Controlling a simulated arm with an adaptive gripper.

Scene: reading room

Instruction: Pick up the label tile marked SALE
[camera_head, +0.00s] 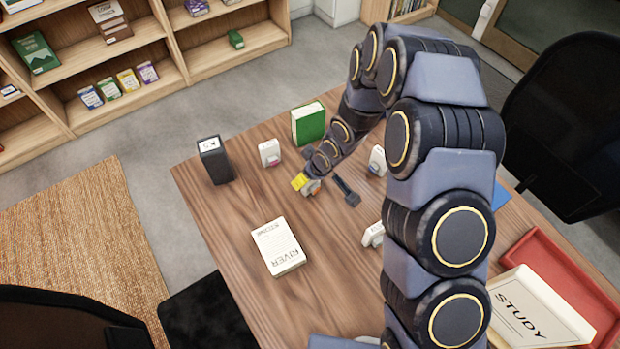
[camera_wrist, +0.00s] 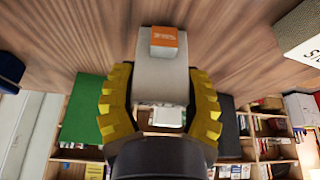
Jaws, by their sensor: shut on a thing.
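My gripper (camera_head: 305,184) is over the middle of the wooden table, its yellow fingers closed on both sides of a small white block-shaped tile (camera_head: 313,188). In the wrist view the fingers (camera_wrist: 160,103) grip this tile (camera_wrist: 160,78), which bears an orange label (camera_wrist: 169,42). The print on the label is too small to read, so I cannot tell whether it says SALE. I cannot tell whether the tile touches the table. Other white tiles stand behind left (camera_head: 270,152), behind right (camera_head: 377,160) and to the right (camera_head: 373,235); their words are not readable.
A green book (camera_head: 308,124) stands behind my gripper and a dark box (camera_head: 215,160) behind left. A white RIVER book (camera_head: 278,246) lies in front. The left-middle tabletop is clear.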

